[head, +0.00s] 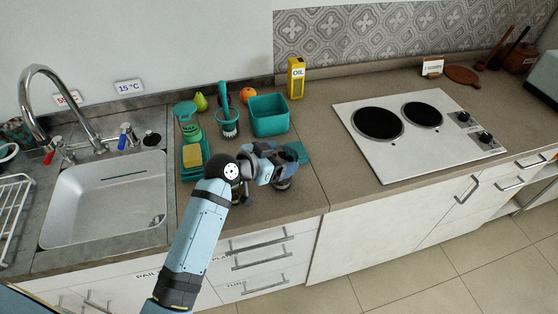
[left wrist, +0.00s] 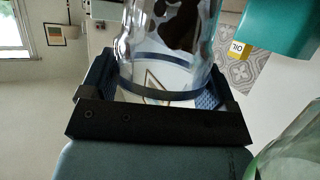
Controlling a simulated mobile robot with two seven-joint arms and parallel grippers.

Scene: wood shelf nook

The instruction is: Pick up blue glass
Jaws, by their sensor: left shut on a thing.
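My left gripper (head: 278,172) is low over the counter right of the sink, in front of the teal bin. It also shows in the left wrist view (left wrist: 160,95), its two fingers closed on the sides of a clear glass with a blue band (left wrist: 165,70). In the head view the gripper and arm mostly hide this glass. I cannot tell whether its base touches the counter. A greenish clear glass (left wrist: 297,145) shows close by at the lower right of the wrist view. My right gripper is not in view.
A teal bin (head: 269,116), a teal cup with a brush (head: 228,124), a yellow sponge (head: 192,155) and a yellow oil box (head: 296,77) stand around the gripper. The sink (head: 105,200) is left, the cooktop (head: 410,130) right. Counter before the cooktop is clear.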

